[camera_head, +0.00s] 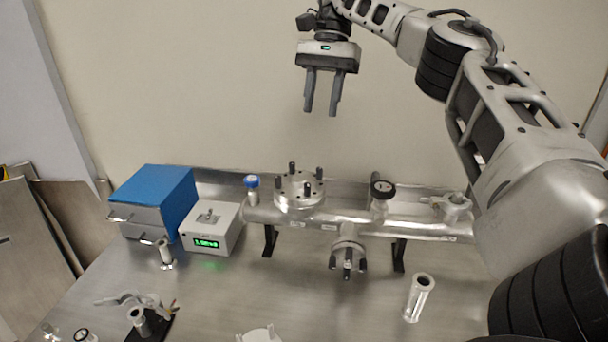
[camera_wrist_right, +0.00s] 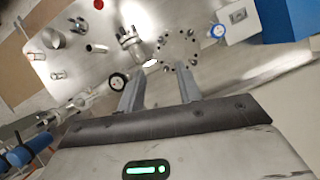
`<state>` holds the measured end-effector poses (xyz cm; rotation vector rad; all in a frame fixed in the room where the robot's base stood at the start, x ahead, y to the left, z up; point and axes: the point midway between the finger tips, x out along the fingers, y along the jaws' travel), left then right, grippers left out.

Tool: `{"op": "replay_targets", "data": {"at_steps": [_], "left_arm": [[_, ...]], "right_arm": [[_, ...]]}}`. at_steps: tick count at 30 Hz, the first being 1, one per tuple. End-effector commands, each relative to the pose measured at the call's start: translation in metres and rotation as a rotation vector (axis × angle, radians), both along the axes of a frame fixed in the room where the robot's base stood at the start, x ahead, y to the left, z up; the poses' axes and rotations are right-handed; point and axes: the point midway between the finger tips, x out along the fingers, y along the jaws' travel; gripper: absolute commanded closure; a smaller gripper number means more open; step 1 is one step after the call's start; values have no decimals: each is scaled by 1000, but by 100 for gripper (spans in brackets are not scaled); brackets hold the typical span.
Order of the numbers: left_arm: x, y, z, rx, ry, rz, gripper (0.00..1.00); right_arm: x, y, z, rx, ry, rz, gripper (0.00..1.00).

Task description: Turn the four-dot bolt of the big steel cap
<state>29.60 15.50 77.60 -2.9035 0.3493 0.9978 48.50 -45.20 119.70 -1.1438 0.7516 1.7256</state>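The big steel cap (camera_head: 299,191) is a round flange on top of the horizontal steel pipe (camera_head: 340,223), with several dark upright bolts around its rim. It also shows in the right wrist view (camera_wrist_right: 177,50), just beyond my fingertips. The dot marks on the bolts are too small to read, so I cannot tell which is the four-dot bolt. My right gripper (camera_head: 322,108) hangs pointing down, well above the cap and slightly to its right. Its two fingers are apart, with nothing between them, as in the right wrist view (camera_wrist_right: 157,88). My left gripper is not in view.
A smaller flange (camera_head: 348,258) with bolts faces forward below the pipe. A blue-knobbed valve (camera_head: 252,188) and a black gauge (camera_head: 382,189) flank the cap. A grey box with green display (camera_head: 211,229) and a blue box (camera_head: 155,197) stand left. A steel tube (camera_head: 419,298) stands in front.

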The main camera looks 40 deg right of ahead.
Motion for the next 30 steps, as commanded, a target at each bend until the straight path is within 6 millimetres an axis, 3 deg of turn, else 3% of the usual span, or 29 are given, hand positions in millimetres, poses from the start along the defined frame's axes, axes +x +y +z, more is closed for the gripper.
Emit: {"op": "replay_targets", "data": {"at_steps": [16, 25, 30], "left_arm": [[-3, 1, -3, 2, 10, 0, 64], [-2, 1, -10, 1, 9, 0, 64], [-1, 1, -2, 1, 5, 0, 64]], "right_arm": [[-8, 17, -47, 0, -5, -4, 65], [-16, 35, -95, -2, -2, -3, 65], [-21, 45, -119, -2, -3, -3, 65]]}}
